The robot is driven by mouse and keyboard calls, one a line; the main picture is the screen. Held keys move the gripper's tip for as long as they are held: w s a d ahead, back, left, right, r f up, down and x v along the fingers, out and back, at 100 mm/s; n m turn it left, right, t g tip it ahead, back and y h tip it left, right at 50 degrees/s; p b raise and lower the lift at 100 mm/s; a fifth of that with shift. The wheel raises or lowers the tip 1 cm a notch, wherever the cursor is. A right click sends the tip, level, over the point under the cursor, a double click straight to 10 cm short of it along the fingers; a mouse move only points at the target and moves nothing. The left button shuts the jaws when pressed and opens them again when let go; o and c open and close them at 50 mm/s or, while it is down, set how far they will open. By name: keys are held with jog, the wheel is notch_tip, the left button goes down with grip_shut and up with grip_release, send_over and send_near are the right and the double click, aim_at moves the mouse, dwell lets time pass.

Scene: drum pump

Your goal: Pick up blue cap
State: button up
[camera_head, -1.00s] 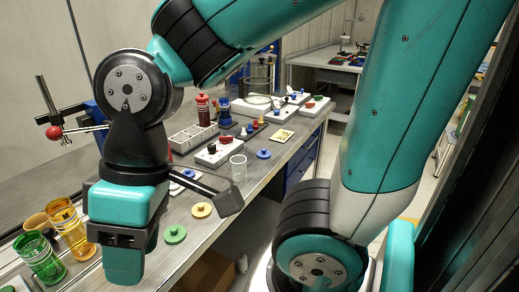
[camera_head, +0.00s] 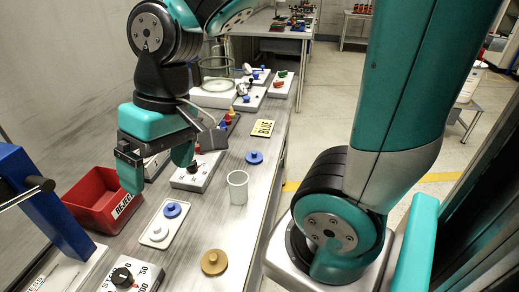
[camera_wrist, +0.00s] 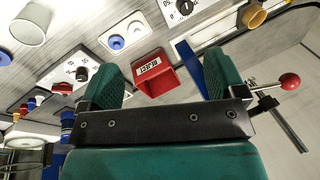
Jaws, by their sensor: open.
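A blue knobbed cap (camera_head: 254,157) lies on the bench near a yellow card marked BLUE. A second blue round piece (camera_head: 172,210) sits beside a white one on a white tray (camera_head: 157,238); that blue piece also shows in the wrist view (camera_wrist: 116,42). I cannot tell from the frames which is the task's cap. My gripper (camera_head: 157,165) is open and empty, above the bench to the left of both the bare-bench cap and a clear cup. In the wrist view its two fingers (camera_wrist: 163,80) stand wide apart, with a red bin seen between them.
The red REJECT bin (camera_head: 95,205) stands left of the tray. A clear cup (camera_head: 237,187) stands just below the lone blue cap. A tan cap (camera_head: 214,262) lies in front. Dial boxes (camera_head: 130,277) and a blue post (camera_head: 45,205) are near. Bench around the tan cap is clear.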

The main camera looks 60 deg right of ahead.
jog(key=w+d+f+m+h+p, duration=0.1)
jog(key=w+d+m, duration=0.35)
jog(key=d, duration=0.25)
jog(key=w+d+f+m+h, duration=0.1)
jog(key=w+d+m, duration=0.3)
jog(key=d+m, duration=0.15)
jog(key=m+h+p, duration=0.1)
jog(key=m+p, duration=0.1)
jog(key=m, duration=1)
send_over(256, 152)
notch_tip(256, 152, down, 7)
jog(key=shift+g, duration=0.4)
jog(key=f, duration=0.9)
jog(key=shift+w+a+f+p, duration=0.15)
jog(key=shift+w+p, duration=0.1)
jog(key=shift+p, duration=0.15)
jog(key=shift+s+d+f+p, duration=0.1)
jog(key=shift+f+p, duration=0.2)
jog(key=shift+f, duration=0.65)
jog(key=shift+w+d+f+p, duration=0.1)
jog(key=shift+f+p, duration=0.15)
jog(key=shift+f, duration=0.75)
jog(key=shift+s+d+f+p, duration=0.1)
jog(key=shift+f+p, duration=0.2)
jog(key=shift+f, duration=0.65)
jog(key=c, duration=1)
jog(key=shift+r, duration=0.1)
